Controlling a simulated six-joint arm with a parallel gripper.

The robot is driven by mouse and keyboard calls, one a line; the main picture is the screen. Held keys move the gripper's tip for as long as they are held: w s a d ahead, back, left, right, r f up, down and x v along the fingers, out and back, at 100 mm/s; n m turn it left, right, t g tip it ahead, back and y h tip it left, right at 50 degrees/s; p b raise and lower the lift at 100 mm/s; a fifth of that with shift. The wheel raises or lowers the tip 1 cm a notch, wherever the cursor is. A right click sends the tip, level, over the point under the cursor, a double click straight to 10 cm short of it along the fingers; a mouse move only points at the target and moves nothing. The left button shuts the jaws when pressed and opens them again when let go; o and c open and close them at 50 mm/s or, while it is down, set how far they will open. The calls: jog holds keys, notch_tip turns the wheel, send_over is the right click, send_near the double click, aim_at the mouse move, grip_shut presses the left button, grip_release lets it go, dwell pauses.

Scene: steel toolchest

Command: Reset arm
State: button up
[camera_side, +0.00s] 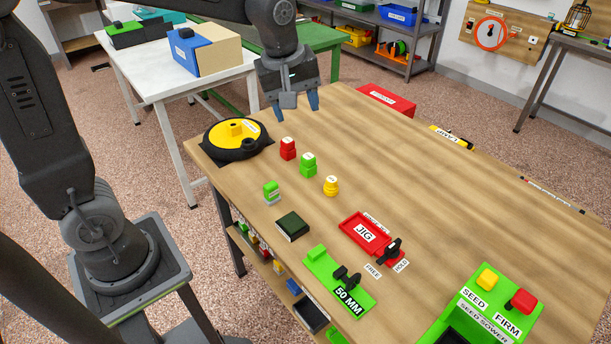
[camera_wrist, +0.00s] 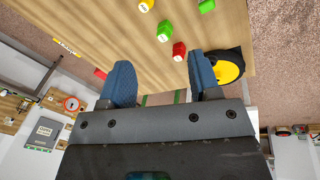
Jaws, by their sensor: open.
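My gripper (camera_side: 296,102) is raised above the far end of the wooden workbench (camera_side: 400,180). Its two blue fingers stand apart with nothing between them, and they also show spread in the wrist view (camera_wrist: 162,84). Below and around it on the bench are a red piece (camera_side: 288,149), a green piece (camera_side: 308,166) and a yellow piece (camera_side: 331,186), all standing upright and apart from the fingers. A black and yellow round device (camera_side: 237,137) sits at the bench's left corner, below and left of the gripper.
A green and grey piece (camera_side: 271,193), a dark green block (camera_side: 292,226), a red JIG tray (camera_side: 364,232), a green 50 MM fixture (camera_side: 338,283) and a green seed sower (camera_side: 488,308) stand nearer. A white table (camera_side: 150,83) is behind left. The bench's right half is largely clear.

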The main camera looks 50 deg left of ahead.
jog(key=s+d+m+t, duration=0.1)
jog(key=s+m+t, duration=0.2)
jog(key=s+m, duration=1)
jog(key=s+r, duration=0.1)
jog(key=s, duration=0.2)
jog(key=shift+s, duration=0.35)
